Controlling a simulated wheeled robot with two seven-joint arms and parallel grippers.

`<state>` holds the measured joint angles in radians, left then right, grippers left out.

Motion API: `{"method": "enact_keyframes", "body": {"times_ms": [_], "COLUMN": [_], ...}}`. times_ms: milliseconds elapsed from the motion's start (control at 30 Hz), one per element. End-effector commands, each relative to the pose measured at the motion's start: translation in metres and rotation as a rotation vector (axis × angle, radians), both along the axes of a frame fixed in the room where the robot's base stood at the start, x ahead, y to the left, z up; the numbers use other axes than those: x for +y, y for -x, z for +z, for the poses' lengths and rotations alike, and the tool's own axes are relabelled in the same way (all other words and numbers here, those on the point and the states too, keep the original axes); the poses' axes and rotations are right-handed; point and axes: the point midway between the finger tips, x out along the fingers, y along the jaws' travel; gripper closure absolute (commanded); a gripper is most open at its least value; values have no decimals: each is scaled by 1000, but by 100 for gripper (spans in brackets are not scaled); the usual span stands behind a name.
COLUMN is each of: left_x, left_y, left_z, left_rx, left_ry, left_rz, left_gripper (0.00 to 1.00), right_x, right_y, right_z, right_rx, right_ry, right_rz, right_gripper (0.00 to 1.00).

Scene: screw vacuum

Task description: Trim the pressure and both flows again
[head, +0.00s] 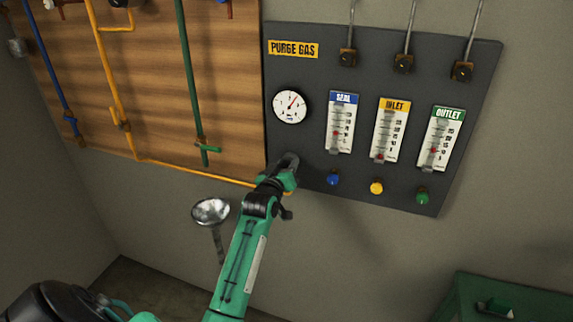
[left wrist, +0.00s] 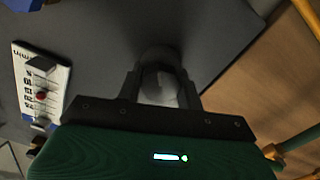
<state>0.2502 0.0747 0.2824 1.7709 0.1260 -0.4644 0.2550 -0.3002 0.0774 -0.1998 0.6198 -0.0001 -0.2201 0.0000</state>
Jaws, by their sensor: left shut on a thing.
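The purge gas panel (head: 310,185) is dark grey and hangs on the wall. Its round white pressure gauge (head: 290,104) has a red needle pointing up and right. Three flow meters show red floats: seal (head: 342,122), inlet (head: 390,130) and outlet (head: 440,138). Below them are a blue knob (head: 333,179), a yellow knob (head: 376,188) and a green knob (head: 422,195). My left gripper (head: 289,165) is at the panel below the gauge. In the left wrist view its fingers close around a round grey knob (left wrist: 158,82), mostly hidden in the head view. My right gripper is not in view.
A wooden board (head: 160,90) with blue, yellow and green pipes is left of the panel. A metal bowl-shaped fixture (head: 210,211) stands below. A green cabinet (head: 510,295) is at lower right. The space in front of the three coloured knobs is clear.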

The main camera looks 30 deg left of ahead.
Motion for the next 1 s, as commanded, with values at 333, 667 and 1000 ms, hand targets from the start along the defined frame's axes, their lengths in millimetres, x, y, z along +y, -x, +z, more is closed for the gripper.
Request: {"method": "enact_keyframes", "body": {"times_ms": [333, 667, 1000], "left_x": [1, 2, 2], "left_y": [0, 0, 1], "left_z": [2, 1, 0], "left_rx": [-68, -121, -143], "left_ry": [283, 494, 588], "left_rz": [1, 1, 1], "left_gripper": [86, 86, 86], "right_x": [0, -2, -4], "right_y": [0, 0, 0], "right_z": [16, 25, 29], "right_rx": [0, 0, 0], "right_ry": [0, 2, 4], "right_rz": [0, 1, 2], "right_gripper": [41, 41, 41]}}
